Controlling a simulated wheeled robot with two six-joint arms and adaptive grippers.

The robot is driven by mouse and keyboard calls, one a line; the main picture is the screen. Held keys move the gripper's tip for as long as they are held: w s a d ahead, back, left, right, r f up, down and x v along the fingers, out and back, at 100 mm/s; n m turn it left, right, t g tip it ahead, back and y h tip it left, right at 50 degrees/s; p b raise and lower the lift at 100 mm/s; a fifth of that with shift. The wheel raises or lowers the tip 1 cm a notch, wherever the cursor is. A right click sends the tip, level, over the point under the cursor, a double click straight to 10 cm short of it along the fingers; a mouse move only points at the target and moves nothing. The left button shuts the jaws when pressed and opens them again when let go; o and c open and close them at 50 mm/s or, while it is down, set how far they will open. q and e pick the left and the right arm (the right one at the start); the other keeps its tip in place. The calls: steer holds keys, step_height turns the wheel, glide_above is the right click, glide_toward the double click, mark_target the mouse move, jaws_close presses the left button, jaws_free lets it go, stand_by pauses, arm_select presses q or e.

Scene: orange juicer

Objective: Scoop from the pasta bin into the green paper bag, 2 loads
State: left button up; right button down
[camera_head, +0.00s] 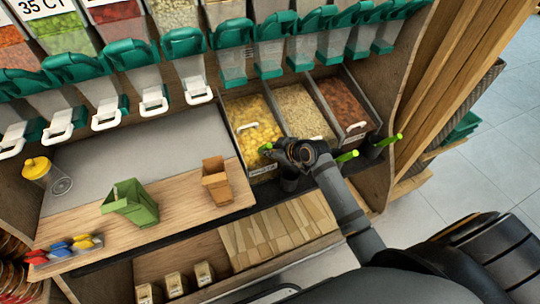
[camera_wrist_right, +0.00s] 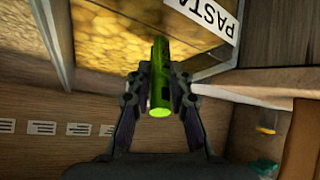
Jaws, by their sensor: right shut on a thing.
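The pasta bin (camera_head: 243,112) holds yellow pasta and stands leftmost of three open bins in the head view; its PASTA label (camera_wrist_right: 212,22) shows in the right wrist view. My right gripper (camera_head: 279,150) is at the bin's front right edge. It is shut on the green handle of a scoop (camera_head: 266,148); the handle also shows between the fingers in the right wrist view (camera_wrist_right: 160,85). The scoop's head is hidden. The green paper bag (camera_head: 132,203) stands open on the wooden counter at left, well away from the gripper. My left gripper is not in view.
A brown paper bag (camera_head: 215,182) stands between the green bag and the bins. Dispensers with teal lids (camera_head: 232,33) hang above. Coloured clips (camera_head: 62,249) and a yellow-lidded jar (camera_head: 38,169) are at left.

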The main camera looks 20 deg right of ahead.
steer(key=shift+s+d+r, duration=0.15)
steer(key=shift+s+r, duration=0.2)
steer(key=shift+r, duration=0.2)
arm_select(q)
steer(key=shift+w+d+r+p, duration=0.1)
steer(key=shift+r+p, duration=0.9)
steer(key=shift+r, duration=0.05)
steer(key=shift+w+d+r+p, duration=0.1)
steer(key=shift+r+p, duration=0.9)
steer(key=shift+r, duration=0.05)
arm_select(e)
steer(key=s+r+t+y, duration=0.1)
steer(key=s+r+t, duration=0.1)
steer(key=s+r, duration=0.4)
steer(key=shift+s+d+r, duration=0.15)
steer(key=shift+s+d, duration=0.1)
steer(key=shift+d, duration=0.05)
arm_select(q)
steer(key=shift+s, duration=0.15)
